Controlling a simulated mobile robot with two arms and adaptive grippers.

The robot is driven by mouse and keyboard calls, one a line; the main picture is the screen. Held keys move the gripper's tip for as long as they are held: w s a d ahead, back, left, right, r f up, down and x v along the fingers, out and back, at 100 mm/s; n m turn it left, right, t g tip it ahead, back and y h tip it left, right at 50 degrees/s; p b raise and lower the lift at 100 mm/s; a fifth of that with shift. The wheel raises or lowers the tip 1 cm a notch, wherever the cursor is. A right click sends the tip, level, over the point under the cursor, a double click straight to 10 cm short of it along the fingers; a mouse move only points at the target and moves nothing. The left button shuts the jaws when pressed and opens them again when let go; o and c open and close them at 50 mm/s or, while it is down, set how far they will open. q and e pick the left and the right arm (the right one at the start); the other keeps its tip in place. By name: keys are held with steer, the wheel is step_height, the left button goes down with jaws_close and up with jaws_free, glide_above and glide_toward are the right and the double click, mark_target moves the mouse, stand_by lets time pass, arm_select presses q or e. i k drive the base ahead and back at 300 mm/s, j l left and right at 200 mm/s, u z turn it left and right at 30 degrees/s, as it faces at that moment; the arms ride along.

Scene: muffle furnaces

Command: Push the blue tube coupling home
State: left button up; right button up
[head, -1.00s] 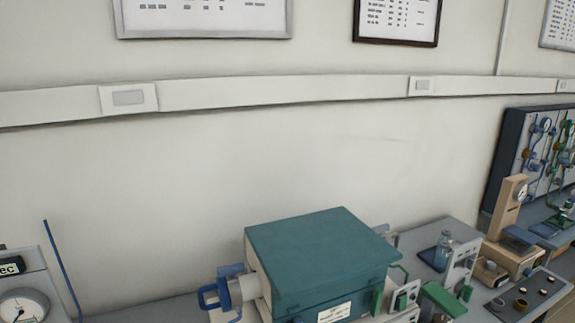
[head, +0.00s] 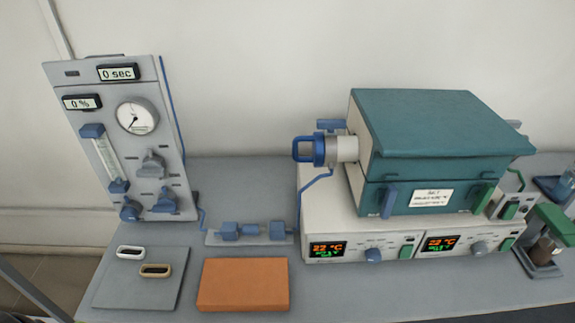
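A low grey base (head: 215,239) on the bench carries a row of blue blocks, one at the left (head: 230,231) and one at the right (head: 277,231), with a small blue piece (head: 250,229) between them. Blue tubing (head: 301,204) runs from the right end of this row up toward the furnace, and another blue tube (head: 201,219) comes from the gauge panel at the left. These look like the tube coupling; I cannot tell how far its parts are seated. Neither gripper is in view.
A teal furnace (head: 440,125) with a blue-handled side fitting (head: 309,149) sits on a controller base (head: 330,222). The gauge panel (head: 105,115) stands left. An orange slab (head: 243,284) and a grey mat (head: 112,287) with two loops lie in front.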

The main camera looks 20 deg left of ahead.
mark_target(248, 229)
steer(key=l+u, duration=0.25)
steer(key=u, duration=0.15)
steer(key=l+u, duration=0.2)
steer(key=u, duration=0.2)
